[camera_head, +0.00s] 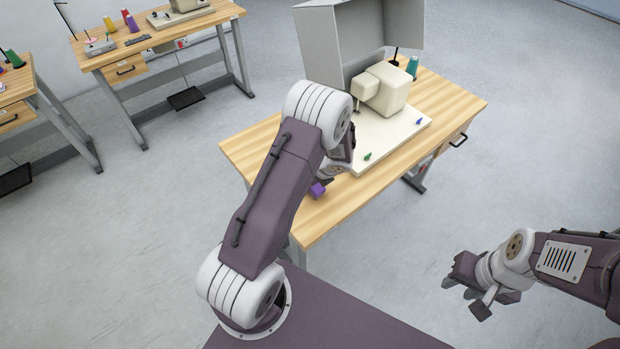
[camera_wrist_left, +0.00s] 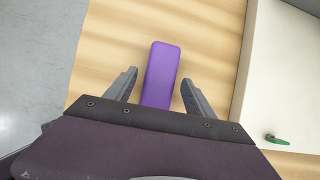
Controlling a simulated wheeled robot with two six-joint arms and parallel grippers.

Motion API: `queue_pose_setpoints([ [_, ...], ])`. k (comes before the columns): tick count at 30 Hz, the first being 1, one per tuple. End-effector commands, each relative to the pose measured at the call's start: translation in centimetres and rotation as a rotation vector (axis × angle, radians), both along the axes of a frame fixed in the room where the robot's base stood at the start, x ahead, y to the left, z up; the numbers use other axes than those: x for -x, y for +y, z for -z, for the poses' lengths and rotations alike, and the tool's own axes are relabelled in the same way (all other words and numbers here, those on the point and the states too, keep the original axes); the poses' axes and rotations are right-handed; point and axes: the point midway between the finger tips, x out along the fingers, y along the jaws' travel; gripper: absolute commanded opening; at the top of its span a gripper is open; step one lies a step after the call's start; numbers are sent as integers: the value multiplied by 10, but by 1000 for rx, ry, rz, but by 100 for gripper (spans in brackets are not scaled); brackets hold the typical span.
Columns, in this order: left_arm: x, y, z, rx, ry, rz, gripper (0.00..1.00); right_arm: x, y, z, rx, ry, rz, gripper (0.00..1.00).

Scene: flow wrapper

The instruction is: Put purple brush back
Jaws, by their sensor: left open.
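The purple brush (camera_wrist_left: 162,72) lies on the wooden tabletop; the left wrist view shows its plain purple block shape. In the head view only a small part of the purple brush (camera_head: 318,190) shows beside my left arm, near the table's front edge. My left gripper (camera_wrist_left: 158,88) is open, with one finger on each side of the brush's near end and a gap to each finger. In the head view my left gripper is mostly hidden behind its arm. My right gripper (camera_head: 479,295) hangs over the floor at the lower right, away from the table; its jaw state is unclear.
The wooden table (camera_head: 340,215) carries a cream sewing machine (camera_head: 385,90) on a pale base plate (camera_head: 395,143), with a grey panel (camera_head: 330,45) behind. A small green piece (camera_head: 367,156) and a blue piece (camera_head: 419,122) sit on the plate. A teal spool (camera_head: 412,66) stands behind.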

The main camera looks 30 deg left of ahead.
Motion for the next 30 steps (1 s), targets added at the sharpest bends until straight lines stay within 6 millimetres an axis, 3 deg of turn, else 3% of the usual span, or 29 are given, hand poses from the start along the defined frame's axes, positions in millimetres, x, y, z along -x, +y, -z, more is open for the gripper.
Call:
queue_pose_setpoints([
  [12,16,-42,-87,1,-4,3,63,0,0,-22,0,0,0,36],
  [17,21,-51,-104,0,-2,2,63,0,0,-25,0,0,0,36],
  [23,27,-53,-109,16,-9,-35,63,0,0,-25,0,0,0,36],
  [26,64,-58,-121,159,-97,-377,63,0,0,-25,0,0,0,36],
  [30,138,-82,-140,433,-271,-1183,63,0,0,-24,0,0,0,36],
])
